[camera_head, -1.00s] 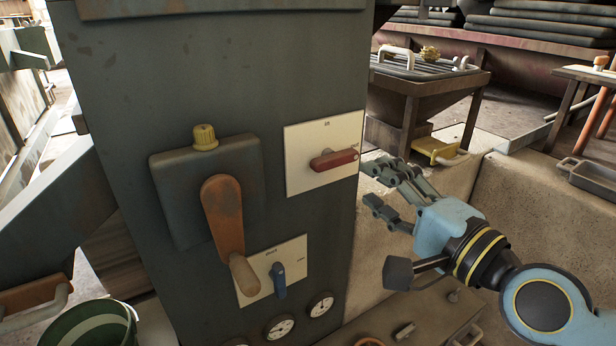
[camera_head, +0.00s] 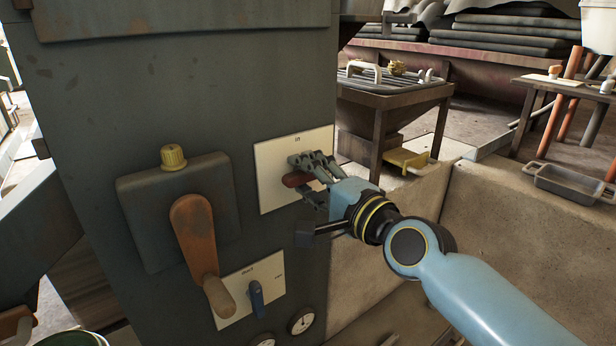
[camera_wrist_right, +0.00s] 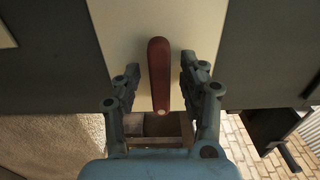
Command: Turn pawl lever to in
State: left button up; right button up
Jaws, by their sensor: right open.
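The red pawl lever (camera_head: 294,180) sits on a white plate (camera_head: 272,197) marked "in" at its top, on the dark cabinet face. My right gripper (camera_head: 304,170) is at the lever, with its fingers partly covering the lever's right part. In the right wrist view the red lever (camera_wrist_right: 159,75) stands between the two open fingers of my right gripper (camera_wrist_right: 157,75), with a gap on each side. The rest of the plate's lettering is hidden behind the gripper. My left gripper is not in view.
Left of the plate is a dark box with a yellow knob (camera_head: 173,157) and a large orange-brown handle (camera_head: 197,240). Below is a second white plate with a blue lever (camera_head: 256,299). Gauges (camera_head: 301,320) sit lower down. A bench (camera_head: 405,95) stands behind on the right.

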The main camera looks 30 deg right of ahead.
grip_shut()
